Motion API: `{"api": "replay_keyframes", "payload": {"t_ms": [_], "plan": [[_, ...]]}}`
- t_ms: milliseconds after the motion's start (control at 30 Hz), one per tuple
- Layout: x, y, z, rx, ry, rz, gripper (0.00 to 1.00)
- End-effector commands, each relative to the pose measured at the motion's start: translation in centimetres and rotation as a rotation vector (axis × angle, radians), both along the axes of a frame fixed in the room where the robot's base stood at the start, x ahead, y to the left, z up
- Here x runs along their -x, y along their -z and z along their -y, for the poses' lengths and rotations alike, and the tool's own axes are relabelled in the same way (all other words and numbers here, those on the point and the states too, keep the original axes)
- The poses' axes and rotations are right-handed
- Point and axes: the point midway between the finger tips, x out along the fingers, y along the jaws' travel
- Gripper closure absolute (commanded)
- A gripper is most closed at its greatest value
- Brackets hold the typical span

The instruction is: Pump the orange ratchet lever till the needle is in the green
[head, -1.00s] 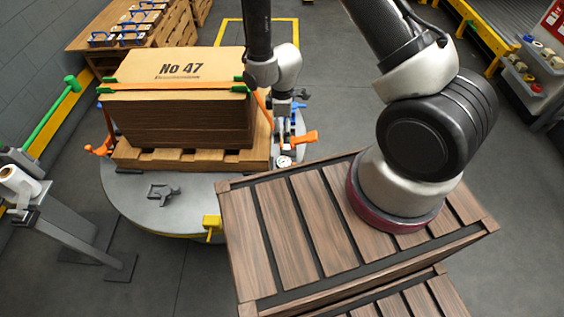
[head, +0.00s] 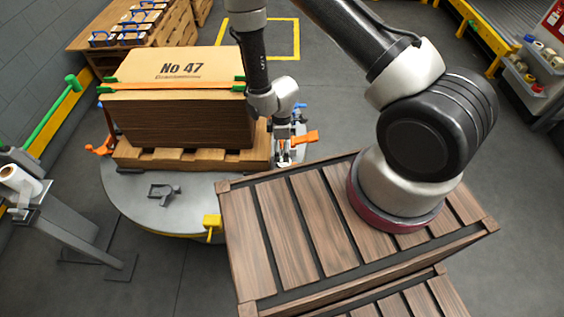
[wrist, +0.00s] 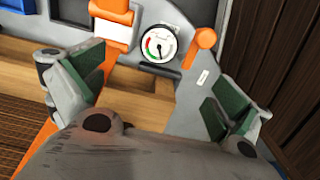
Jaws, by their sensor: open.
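The orange ratchet lever (head: 304,138) juts to the right from the tensioner beside the carton stack in the head view. In the wrist view its rounded orange end (wrist: 206,38) appears just right of the gauge, beyond the right finger and apart from it. The round white gauge (wrist: 158,45) has red and green marks on its left side; its dark needle appears to point downward, outside the green. My gripper (wrist: 158,88) is open and empty, with green-padded fingers wide apart below the gauge. In the head view my wrist partly hides the tensioner and gauge.
The strapped carton stack (head: 180,120) sits on a wooden pallet (head: 190,158) on the round grey turntable (head: 130,207). An orange strap (wrist: 117,75) runs past the left finger. A slatted wooden crate (head: 265,240) stands close on the right. A grey clamp-like piece (head: 163,191) lies on the turntable.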

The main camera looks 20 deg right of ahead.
Motion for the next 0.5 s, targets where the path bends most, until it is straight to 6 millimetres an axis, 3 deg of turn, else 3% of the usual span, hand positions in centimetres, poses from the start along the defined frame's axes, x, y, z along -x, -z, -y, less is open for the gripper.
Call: {"api": "replay_keyframes", "payload": {"t_ms": [333, 500], "plan": [[0.0, -0.3, 0.0, 0.000, 0.000, 0.000, 0.00], [-0.1, -2.6, 0.0, -0.001, 0.000, 0.003, 0.00]]}}
